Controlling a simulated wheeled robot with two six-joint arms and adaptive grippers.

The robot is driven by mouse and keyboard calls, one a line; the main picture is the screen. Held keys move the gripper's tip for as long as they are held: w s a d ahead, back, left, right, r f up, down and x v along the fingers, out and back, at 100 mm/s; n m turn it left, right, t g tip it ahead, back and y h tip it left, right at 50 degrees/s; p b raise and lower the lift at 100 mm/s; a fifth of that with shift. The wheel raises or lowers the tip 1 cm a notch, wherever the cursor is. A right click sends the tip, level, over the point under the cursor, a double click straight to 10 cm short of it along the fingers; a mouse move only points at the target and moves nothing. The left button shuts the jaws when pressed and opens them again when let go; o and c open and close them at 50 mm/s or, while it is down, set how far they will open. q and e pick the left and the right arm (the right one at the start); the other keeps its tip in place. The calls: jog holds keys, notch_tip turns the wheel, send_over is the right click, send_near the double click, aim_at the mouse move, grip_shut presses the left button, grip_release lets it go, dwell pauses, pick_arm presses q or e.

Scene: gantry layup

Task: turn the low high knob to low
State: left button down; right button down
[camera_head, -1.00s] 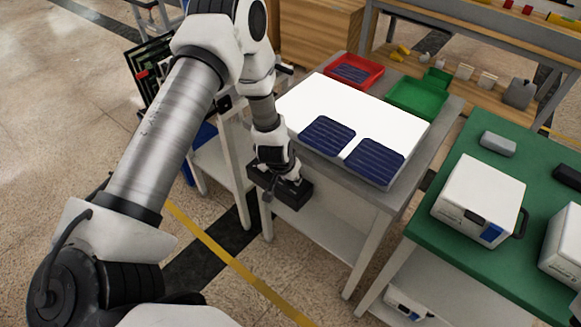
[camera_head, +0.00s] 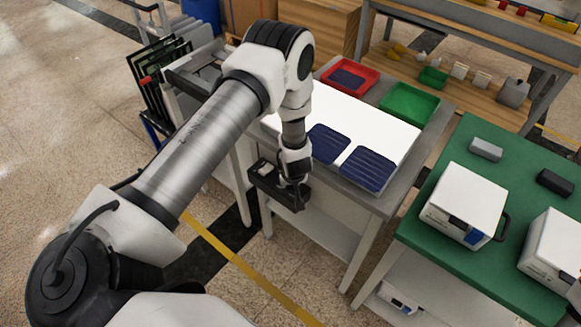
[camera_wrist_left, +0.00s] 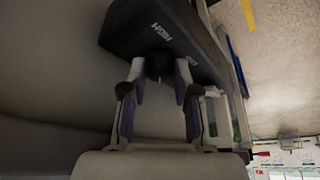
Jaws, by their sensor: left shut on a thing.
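A black control box (camera_head: 268,180) is fixed at the front edge of the light-table stand. It also fills the top of the left wrist view (camera_wrist_left: 190,35), with white lettering that looks like HIGH. Its dark round knob (camera_wrist_left: 158,68) sits on the face near the lettering. My left gripper (camera_head: 292,182) is at the box, and in the left wrist view its two fingers (camera_wrist_left: 159,82) are closed around the knob from both sides. The fingers cover part of the knob, and I cannot tell which way it points. My right gripper is not in view.
A white light panel (camera_head: 350,112) holds two dark blue solar cells (camera_head: 368,168). A red tray (camera_head: 350,75) and a green tray (camera_head: 410,103) stand behind it. A green table (camera_head: 440,240) with white instruments (camera_head: 463,203) is at right. Open floor lies at front left.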

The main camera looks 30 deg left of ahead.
pick_arm(q)
jog(key=shift+s, duration=0.1)
dwell(0.3)
jog(key=c, duration=0.9)
grip_release()
jog(key=shift+f, duration=0.1)
jog(key=shift+o, duration=0.2)
jog(key=v, duration=1.2)
jog(key=shift+a, duration=0.1)
